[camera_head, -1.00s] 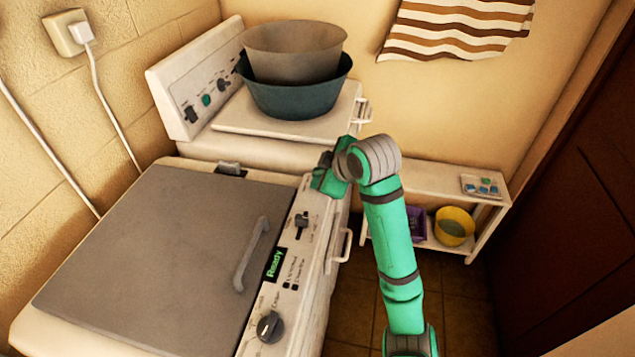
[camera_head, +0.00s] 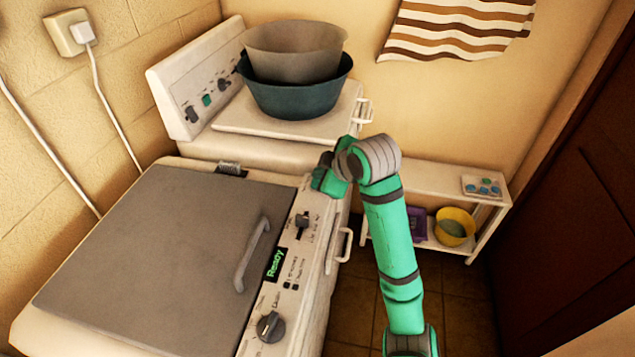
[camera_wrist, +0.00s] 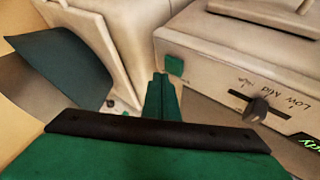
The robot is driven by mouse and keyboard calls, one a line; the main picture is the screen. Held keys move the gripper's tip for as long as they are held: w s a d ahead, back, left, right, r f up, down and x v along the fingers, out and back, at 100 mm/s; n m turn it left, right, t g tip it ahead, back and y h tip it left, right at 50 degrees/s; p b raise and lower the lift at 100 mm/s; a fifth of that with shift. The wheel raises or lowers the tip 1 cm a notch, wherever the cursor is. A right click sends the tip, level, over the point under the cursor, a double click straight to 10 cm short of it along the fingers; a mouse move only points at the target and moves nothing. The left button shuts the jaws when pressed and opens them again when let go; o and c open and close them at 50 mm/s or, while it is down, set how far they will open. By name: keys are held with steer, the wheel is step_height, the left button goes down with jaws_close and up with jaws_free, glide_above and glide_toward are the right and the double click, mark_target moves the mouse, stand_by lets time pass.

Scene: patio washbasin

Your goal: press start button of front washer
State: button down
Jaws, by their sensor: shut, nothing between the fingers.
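The front washer (camera_head: 318,285) has a grey lid (camera_head: 150,245) and a control panel along its right side. Its display (camera_head: 275,264) reads "Ready" in green. In the wrist view, a square green button (camera_wrist: 175,65) sits on the panel near its end, past a dark slider knob (camera_wrist: 256,108). My gripper (camera_head: 318,184) is over the far end of the panel and hides the button in the head view. In the wrist view, my gripper (camera_wrist: 161,78) is shut and empty, its tips close beside the button. I cannot tell whether they touch it.
A second washer (camera_head: 260,150) stands behind, with two stacked basins (camera_head: 295,85) on top. A low shelf (camera_head: 440,180) with a yellow bucket (camera_head: 454,226) is at the back right. A handle (camera_head: 250,255) rises from the lid. Floor (camera_head: 455,300) is clear at the right.

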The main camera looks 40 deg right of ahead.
steer(key=shift+f, duration=0.1)
steer(key=shift+a+f, duration=0.15)
steer(key=shift+f, duration=0.2)
steer(key=shift+s, duration=0.15)
steer(key=shift+f, duration=0.15)
stand_by(0.5)
